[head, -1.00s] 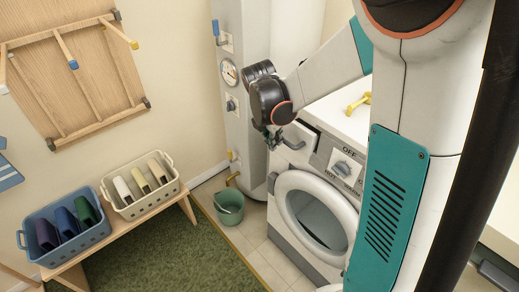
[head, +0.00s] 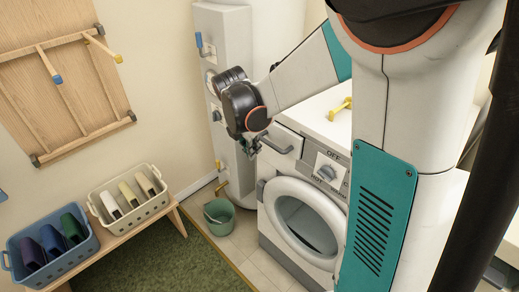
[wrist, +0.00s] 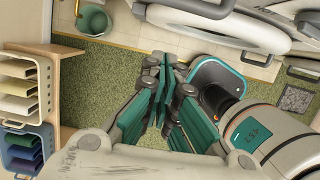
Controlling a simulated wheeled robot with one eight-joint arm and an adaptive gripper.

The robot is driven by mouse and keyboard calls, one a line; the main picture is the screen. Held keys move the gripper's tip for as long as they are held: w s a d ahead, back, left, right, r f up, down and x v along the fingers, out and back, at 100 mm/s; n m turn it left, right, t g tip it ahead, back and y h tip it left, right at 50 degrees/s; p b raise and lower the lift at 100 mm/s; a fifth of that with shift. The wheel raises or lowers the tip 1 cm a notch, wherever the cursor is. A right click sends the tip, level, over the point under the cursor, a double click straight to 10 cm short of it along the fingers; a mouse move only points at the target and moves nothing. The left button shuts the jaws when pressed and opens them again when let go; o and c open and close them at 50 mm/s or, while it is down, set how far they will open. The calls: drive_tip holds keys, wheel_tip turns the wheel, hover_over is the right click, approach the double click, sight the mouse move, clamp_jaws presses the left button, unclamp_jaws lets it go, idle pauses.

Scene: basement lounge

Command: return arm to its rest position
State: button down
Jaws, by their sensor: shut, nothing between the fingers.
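My arm reaches out in front of the washing machine (head: 300,215) in the head view, bent at a dark joint. My gripper (head: 252,147) hangs small and partly hidden below that joint, near the drawer at the machine's upper left front. In the wrist view my gripper (wrist: 163,65) shows its teal-and-grey fingers close together, with nothing between them. It points over the green carpet (wrist: 120,68), and nothing touches the fingertips.
The washing machine's round door faces the floor space, with a yellow object (head: 340,108) on its top. A green bucket (head: 219,216) stands on the tiles. A bench on the left holds a blue basket (head: 85,250) and a cream basket (head: 150,207).

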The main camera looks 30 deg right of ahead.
drive_tip(key=p+v, duration=0.2)
drive_tip(key=v, duration=0.5)
